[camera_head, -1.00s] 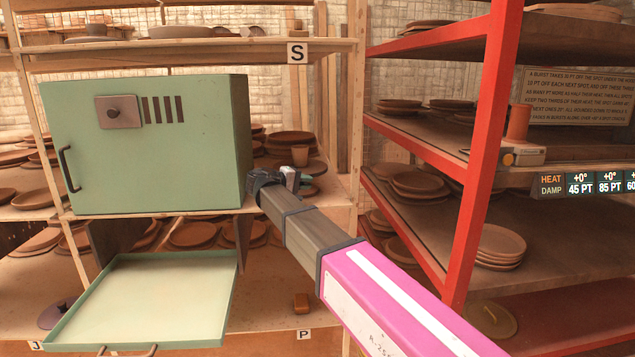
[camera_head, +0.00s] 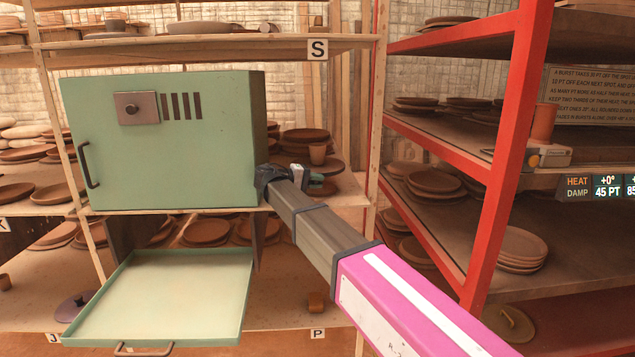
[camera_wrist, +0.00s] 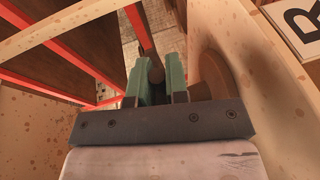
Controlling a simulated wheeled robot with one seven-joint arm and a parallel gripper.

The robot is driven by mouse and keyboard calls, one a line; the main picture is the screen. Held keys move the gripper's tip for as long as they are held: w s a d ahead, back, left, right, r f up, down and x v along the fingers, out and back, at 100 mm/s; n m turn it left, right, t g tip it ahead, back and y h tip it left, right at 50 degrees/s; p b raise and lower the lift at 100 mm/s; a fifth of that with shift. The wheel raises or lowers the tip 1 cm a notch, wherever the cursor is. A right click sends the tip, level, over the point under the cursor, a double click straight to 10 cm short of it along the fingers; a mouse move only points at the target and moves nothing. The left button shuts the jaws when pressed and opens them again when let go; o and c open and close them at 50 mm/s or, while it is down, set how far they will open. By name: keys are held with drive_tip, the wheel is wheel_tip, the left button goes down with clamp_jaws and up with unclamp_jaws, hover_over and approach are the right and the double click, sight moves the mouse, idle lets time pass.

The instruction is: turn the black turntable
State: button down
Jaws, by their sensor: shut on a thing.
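The black turntable (camera_head: 333,166) is a dark, flat disc on the middle shelf, just right of the green cabinet. A small clay cup (camera_head: 318,153) stands on it. My gripper (camera_head: 310,177) reaches in at its front left edge and covers part of it. In the wrist view, the green fingers (camera_wrist: 158,82) are shut on a small, brownish, round-ended piece. It looks like part of the turntable, but which part is unclear.
The green cabinet (camera_head: 165,150) stands close left of my gripper, with a green tray (camera_head: 165,290) below. A red shelf frame (camera_head: 505,150) with plates rises on the right. Stacked plates (camera_head: 305,136) sit behind the cup.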

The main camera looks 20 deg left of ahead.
drive_tip(key=c, duration=1.1)
unclamp_jaws()
drive_tip(key=v, duration=1)
drive_tip(key=shift+s+a, duration=0.25)
drive_tip(key=shift+a, duration=0.05)
drive_tip(key=x, duration=1.1)
drive_tip(key=shift+r, duration=0.1)
